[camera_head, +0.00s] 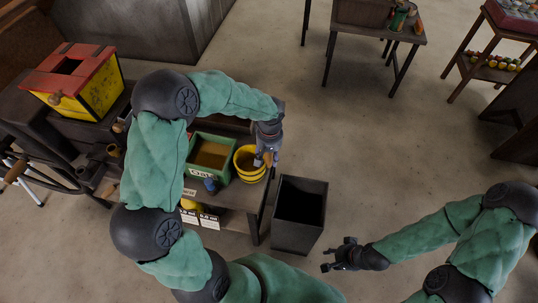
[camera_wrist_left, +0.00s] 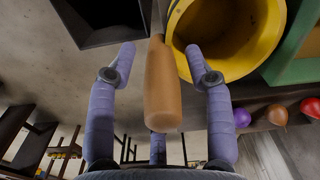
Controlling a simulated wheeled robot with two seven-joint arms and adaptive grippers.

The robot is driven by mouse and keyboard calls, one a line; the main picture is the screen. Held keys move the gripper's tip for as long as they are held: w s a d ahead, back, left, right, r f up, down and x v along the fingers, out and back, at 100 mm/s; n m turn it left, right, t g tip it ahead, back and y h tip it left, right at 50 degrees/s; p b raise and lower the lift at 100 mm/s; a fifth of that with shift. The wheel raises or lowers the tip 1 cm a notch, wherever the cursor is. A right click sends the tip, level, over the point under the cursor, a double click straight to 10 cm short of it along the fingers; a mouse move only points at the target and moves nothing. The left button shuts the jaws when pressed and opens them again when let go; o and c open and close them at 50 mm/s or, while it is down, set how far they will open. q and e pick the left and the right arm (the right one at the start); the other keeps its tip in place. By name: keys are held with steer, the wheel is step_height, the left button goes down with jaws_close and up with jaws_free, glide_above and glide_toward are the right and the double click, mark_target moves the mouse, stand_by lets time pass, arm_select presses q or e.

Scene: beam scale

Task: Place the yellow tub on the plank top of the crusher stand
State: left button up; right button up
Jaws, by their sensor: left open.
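The yellow tub (camera_head: 249,176) stands upright on a dark wooden bench, beside a green box, in the head view. Its open mouth and rim fill the upper right of the left wrist view (camera_wrist_left: 262,58). My left gripper (camera_head: 266,158) is open at the tub's right rim. A brown handle (camera_wrist_left: 161,90) lies between its fingers, and one fingertip overlaps the tub's rim in the picture. I cannot tell whether they touch. My right gripper (camera_head: 338,255) is open and empty, low over the floor. I cannot tell for sure which surface is the crusher stand's plank top.
The green box (camera_head: 211,154) stands left of the tub. A dark open bin (camera_head: 300,213) stands right of the bench. A red and yellow box (camera_head: 77,78) is at the far left, near dark machinery (camera_head: 100,160). A side table (camera_head: 372,32) stands at the back. Floor is clear at centre right.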

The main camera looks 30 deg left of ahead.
arm_select(q)
step_height(320, 180, up, 12)
steer(key=p, duration=0.3)
steer(key=shift+d+f, duration=0.1)
steer(key=shift+f, duration=0.1)
